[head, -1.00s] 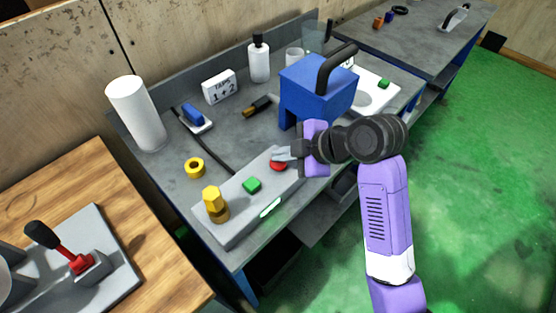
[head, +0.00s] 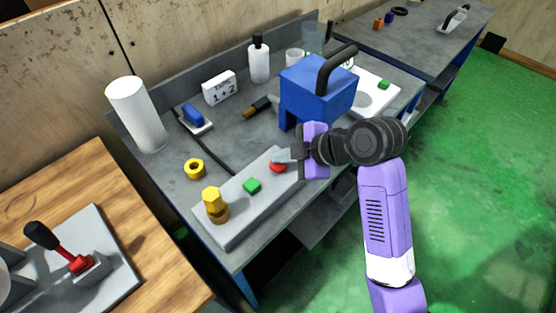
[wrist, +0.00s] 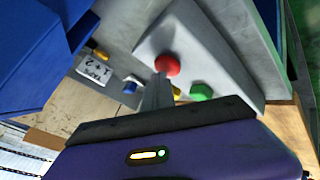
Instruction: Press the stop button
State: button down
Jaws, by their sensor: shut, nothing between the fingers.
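The red button (head: 278,167), a round cap I take to be the stop button, sits on the right part of a grey control panel (head: 238,222) on the bench. A green button (head: 252,186) and a yellow hex knob (head: 212,200) are to its left. My gripper (head: 281,157) is shut and empty, its fingertips at the red button and partly covering it. In the wrist view the closed fingertips (wrist: 160,78) reach the edge of the red button (wrist: 168,65) and seem to touch it. The green button (wrist: 201,92) is beside it there.
A blue machine body (head: 312,92) with a black handle stands just behind my gripper. A yellow ring (head: 195,168), a blue-topped item (head: 194,116) and a white roll (head: 137,113) are on the bench. A wooden table with a red lever (head: 75,263) is at left.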

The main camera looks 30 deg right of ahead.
aim_at(282, 165)
jog(key=shift+r+p, duration=0.75)
jog(key=shift+r, duration=0.1)
notch_tip(282, 165, up, 5)
jog(key=p, duration=0.4)
dwell(0.7)
